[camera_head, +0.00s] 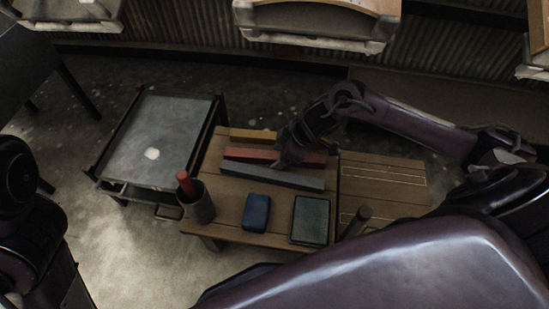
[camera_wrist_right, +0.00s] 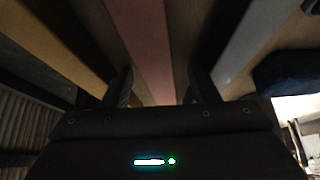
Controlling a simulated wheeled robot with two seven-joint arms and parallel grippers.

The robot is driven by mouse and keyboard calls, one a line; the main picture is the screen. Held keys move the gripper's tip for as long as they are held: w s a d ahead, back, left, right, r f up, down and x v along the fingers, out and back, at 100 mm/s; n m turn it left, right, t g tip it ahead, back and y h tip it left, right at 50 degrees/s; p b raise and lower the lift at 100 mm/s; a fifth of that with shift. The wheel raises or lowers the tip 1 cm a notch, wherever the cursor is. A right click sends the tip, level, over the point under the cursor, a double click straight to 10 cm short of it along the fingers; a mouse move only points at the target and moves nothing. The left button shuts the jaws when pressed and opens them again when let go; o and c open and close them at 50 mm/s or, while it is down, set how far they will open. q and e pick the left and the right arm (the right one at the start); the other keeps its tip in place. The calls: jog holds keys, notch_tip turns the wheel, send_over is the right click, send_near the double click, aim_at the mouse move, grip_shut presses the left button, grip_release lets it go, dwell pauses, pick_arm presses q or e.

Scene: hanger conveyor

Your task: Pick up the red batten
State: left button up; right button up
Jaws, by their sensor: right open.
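The red batten (camera_head: 250,155) lies on the wooden table between a yellow-brown batten (camera_head: 252,135) and a grey batten (camera_head: 270,176). My right gripper (camera_head: 287,162) is over the red batten and hides part of its middle. In the right wrist view the red batten (camera_wrist_right: 147,45) runs between the two open fingers (camera_wrist_right: 161,90) of this gripper. The yellow-brown batten (camera_wrist_right: 65,40) and the grey batten (camera_wrist_right: 245,40) lie on either side, outside the fingers. I cannot tell the exact height of the fingertips. My left gripper is not in view; only part of my left arm shows.
The wooden table (camera_head: 228,218) also bears a dark cup (camera_head: 200,207) with a red-topped thing (camera_head: 185,182), a blue box (camera_head: 256,212) and a green-grey pad (camera_head: 310,220). A grey cart (camera_head: 155,130) stands to the left. Pale trays (camera_head: 310,30) hang at the back.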

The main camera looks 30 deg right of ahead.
jog(key=c, duration=1.1)
jog(key=shift+c, duration=0.2)
